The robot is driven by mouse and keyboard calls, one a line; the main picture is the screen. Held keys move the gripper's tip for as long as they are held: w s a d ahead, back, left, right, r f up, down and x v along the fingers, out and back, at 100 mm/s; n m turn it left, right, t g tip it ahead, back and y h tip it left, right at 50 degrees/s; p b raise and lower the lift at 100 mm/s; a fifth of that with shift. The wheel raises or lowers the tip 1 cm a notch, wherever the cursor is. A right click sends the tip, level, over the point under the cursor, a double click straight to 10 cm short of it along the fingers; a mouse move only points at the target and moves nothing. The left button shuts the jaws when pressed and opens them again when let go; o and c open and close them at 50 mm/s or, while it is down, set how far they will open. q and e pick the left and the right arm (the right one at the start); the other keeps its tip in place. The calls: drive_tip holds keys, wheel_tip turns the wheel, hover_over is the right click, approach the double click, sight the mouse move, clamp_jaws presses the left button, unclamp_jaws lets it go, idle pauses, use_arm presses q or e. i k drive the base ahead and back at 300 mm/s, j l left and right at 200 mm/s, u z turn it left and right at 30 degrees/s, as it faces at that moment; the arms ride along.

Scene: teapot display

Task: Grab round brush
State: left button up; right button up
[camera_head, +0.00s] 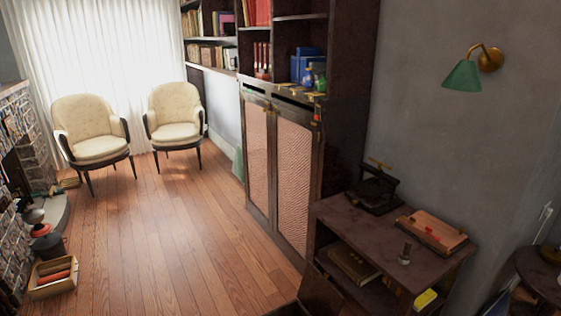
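I cannot pick out a round brush for certain. Several small coloured items (309,79) sit on the ledge of the tall bookcase, also too small to tell apart. Neither of my grippers shows in this view.
A black device (375,188) and a reddish-brown box (432,231) sit on the low cabinet. Two cream chairs (93,135) stand by the curtain. A stone fireplace (20,130) and a wooden crate (53,278) are at the left. The wooden floor (175,230) between is clear.

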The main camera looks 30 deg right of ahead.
sight(404, 257)
drive_tip(key=z, duration=1.75)
